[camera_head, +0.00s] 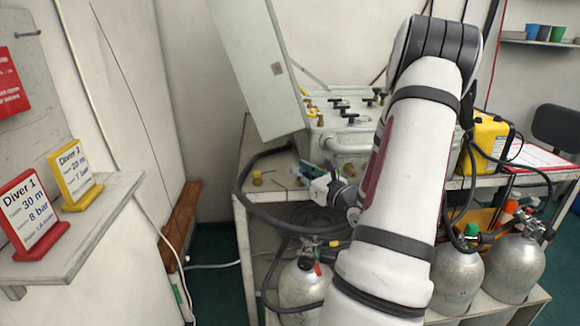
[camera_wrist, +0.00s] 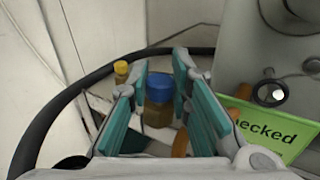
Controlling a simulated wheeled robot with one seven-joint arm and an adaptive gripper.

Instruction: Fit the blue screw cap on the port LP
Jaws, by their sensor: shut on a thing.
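The blue screw cap (camera_wrist: 160,88) has a blue top over a brass-coloured body and stands upright between the two teal finger pads in the wrist view. My gripper (camera_wrist: 161,75) is shut on it, low over the bench top. In the head view my gripper (camera_head: 307,175) is at the bench in front of the grey panel box (camera_head: 345,140), and the blue cap cannot be made out there. No LP marking is readable in either view, so I cannot tell which fitting is the port LP.
A yellow-topped brass cap (camera_wrist: 121,70) stands left of my gripper. A thick black hose (camera_wrist: 65,95) curves around that side. A green label (camera_wrist: 265,130) and a round black-ringed fitting (camera_wrist: 270,93) are close on the right. Gas cylinders (camera_head: 300,285) stand below the bench.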

